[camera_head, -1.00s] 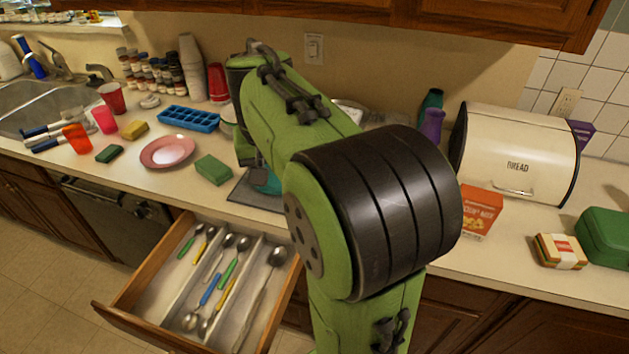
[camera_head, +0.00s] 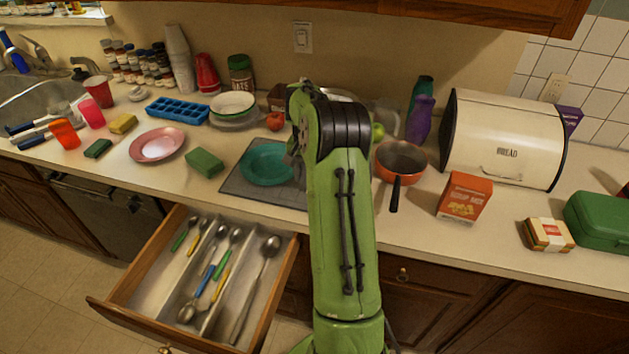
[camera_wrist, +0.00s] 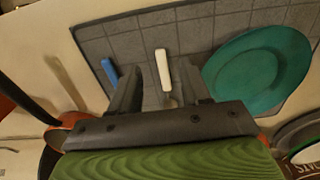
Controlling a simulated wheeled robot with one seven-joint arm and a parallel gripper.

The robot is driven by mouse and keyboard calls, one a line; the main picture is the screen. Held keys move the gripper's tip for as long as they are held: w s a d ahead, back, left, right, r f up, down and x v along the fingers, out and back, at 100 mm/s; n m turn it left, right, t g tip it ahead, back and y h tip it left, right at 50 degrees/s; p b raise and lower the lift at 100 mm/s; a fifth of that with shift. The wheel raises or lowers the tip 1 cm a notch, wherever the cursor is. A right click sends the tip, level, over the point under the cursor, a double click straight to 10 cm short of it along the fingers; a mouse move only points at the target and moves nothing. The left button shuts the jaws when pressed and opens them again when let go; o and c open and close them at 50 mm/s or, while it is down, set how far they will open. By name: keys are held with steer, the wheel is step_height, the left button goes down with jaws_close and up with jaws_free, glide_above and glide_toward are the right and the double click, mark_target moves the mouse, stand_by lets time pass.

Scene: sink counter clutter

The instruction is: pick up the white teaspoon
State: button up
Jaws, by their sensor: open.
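The white teaspoon (camera_wrist: 162,68) lies on the grey mat (camera_wrist: 205,28) in the wrist view. Its white handle shows; the part nearer the gripper is mostly hidden. My gripper (camera_wrist: 157,76) is open, with one finger on each side of the handle in the picture. Nothing is held, and I cannot tell the height gap. In the head view my arm hides the teaspoon and most of the gripper.
A blue handle (camera_wrist: 110,72) lies left of the teaspoon and a teal plate (camera_wrist: 258,70) right of it. An orange pan (camera_head: 401,158) and a soup box (camera_head: 464,197) stand nearby. The open drawer (camera_head: 150,288) holds several spoons.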

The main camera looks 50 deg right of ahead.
step_height(320, 180, down, 5)
steer(key=shift+f+b, duration=0.2)
steer(key=shift+b, duration=0.15)
steer(key=shift+r, duration=0.1)
jaws_close()
